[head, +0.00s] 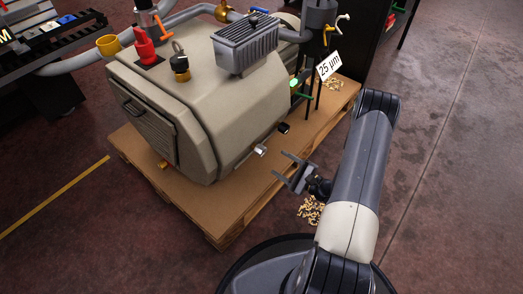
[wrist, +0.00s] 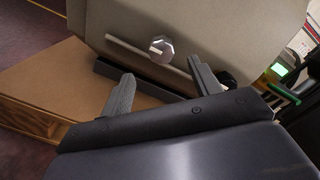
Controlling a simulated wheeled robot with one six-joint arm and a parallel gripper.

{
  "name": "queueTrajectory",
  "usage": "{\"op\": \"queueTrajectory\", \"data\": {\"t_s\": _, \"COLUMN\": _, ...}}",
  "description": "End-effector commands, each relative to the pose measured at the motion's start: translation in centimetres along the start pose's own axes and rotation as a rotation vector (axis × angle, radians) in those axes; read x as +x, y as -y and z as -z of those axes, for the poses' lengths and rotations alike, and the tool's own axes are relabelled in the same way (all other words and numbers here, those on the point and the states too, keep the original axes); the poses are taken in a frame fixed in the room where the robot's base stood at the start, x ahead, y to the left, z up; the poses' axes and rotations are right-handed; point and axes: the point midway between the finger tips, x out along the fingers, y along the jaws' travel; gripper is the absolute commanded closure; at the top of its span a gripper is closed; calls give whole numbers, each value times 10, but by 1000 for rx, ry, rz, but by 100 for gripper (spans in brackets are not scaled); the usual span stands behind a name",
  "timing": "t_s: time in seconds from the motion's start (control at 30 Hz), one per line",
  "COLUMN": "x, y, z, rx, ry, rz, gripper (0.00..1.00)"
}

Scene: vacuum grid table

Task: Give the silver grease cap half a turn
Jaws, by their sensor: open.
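The silver grease cap (wrist: 161,47) is a small faceted knob on the lower side of the beige machine, seen in the wrist view. It also shows in the head view (head: 261,150), on the machine's near right side. My gripper (head: 285,165) is open and empty, a short way from the cap, with its fingers pointing toward the machine. In the wrist view the fingers of my gripper (wrist: 158,82) stand apart, with the cap beyond and between them, not touching. A dark knob (wrist: 226,79) sits right of the cap, partly behind the right finger.
The beige machine (head: 230,100) stands on a wooden pallet (head: 215,215) with a bare brown top. A green-lit display (wrist: 281,70) and dark posts are to the right. Wood chips (head: 311,210) lie on the floor near my gripper. Floor to the right is clear.

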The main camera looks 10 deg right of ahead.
Motion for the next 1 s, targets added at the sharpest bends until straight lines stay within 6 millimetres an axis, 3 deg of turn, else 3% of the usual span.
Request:
{"op": "queueTrajectory", "data": {"t_s": 0.53, "x": 87, "y": -2, "z": 0, "rx": -3, "ry": 4, "rz": -2, "gripper": 41}}
{"op": "queueTrajectory", "data": {"t_s": 0.7, "x": 98, "y": -1, "z": 0, "rx": 0, "ry": 2, "rz": -1, "gripper": 41}}
{"op": "queueTrajectory", "data": {"t_s": 1.0, "x": 100, "y": 0, "z": 0, "rx": 0, "ry": 0, "rz": 0, "gripper": 41}}
